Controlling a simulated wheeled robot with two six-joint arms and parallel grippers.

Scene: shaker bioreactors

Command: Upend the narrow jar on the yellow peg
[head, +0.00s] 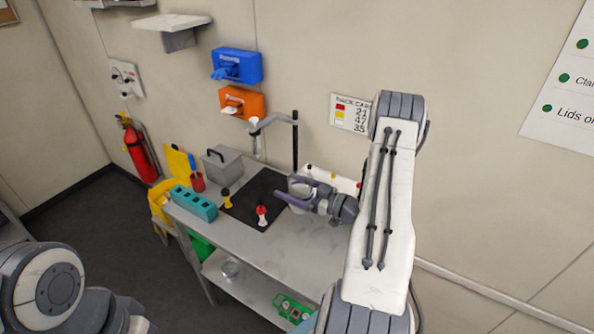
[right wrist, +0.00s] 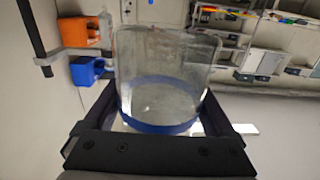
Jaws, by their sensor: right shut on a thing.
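My right gripper (head: 296,190) is shut on a clear jar (head: 302,188) above the back right of the bench. In the right wrist view the jar (right wrist: 165,75) sits between the two fingers, with a blue band around its end nearer the palm. Which end is open is hard to tell. The yellow peg (head: 227,199) stands on the bench to the left of the jar, apart from it, and nothing is on it. My left gripper is out of view.
A teal rack (head: 194,204), grey box (head: 222,165) and clamp stand (head: 295,145) surround the dark mat (head: 245,211). The front right bench top (head: 275,255) is clear. Another clear vessel (head: 231,269) is on the lower shelf.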

